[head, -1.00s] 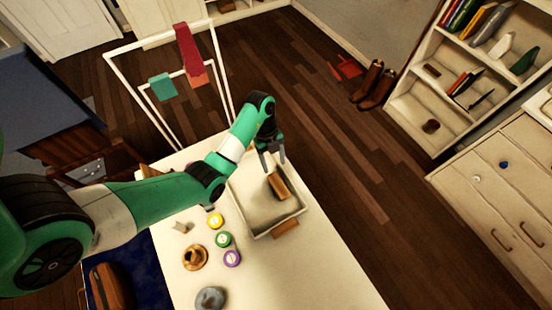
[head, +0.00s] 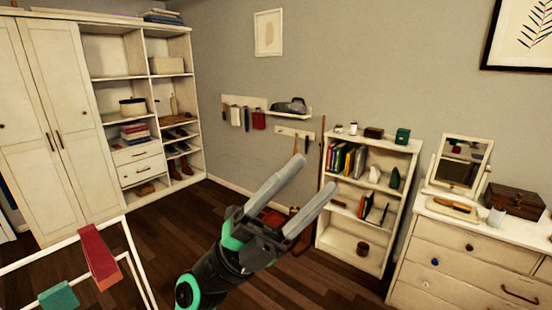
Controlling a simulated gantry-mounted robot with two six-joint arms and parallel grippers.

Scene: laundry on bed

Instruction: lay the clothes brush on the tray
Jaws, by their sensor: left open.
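My left gripper (head: 313,174) is raised in the middle of the view, its two grey fingers apart with nothing between them. A shallow pale tray (head: 474,216) sits on top of the white dresser at the right. A long orange-brown object (head: 452,205) lies on it; it may be a brush, but it is too small to tell. My gripper is well to the left of this tray and apart from it. The white table is out of view. My right gripper is not in view.
On the dresser (head: 450,255) stand a mirror (head: 463,163), a small pale cup (head: 496,217) and a dark wooden box (head: 515,201). A low bookshelf (head: 398,155) stands left of it. A drying rack (head: 130,243) with cloths is at lower left. Floor between is mostly clear.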

